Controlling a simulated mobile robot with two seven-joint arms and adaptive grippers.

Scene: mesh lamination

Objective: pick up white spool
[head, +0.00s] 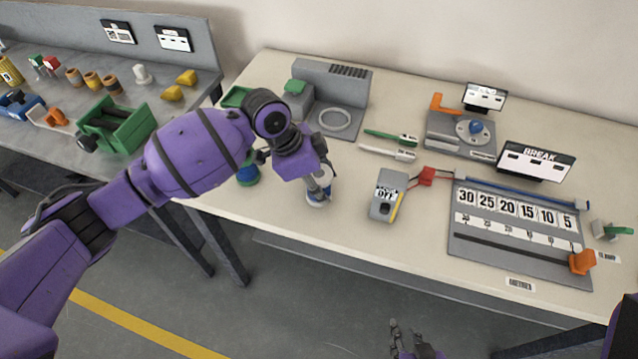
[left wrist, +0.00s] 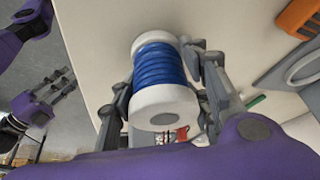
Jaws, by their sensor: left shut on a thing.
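The white spool (left wrist: 158,65) has white end flanges and a blue winding. In the left wrist view it sits between the two fingers of my left gripper (left wrist: 166,75), which is shut on it. In the head view the spool (head: 318,198) shows low under my left gripper (head: 320,182), near the table's front edge, and is partly hidden by the fingers. I cannot tell whether it touches the table. My right gripper (head: 408,340) is empty and open in front of the table, low in the head view; it also shows in the left wrist view (left wrist: 62,85).
A blue and green item (head: 246,174) stands just left of my left gripper. A grey machine with a ring (head: 334,120) is behind. A tape measure (head: 386,196) and a numbered board (head: 520,225) lie to the right. A second bench holds a green holder (head: 118,128).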

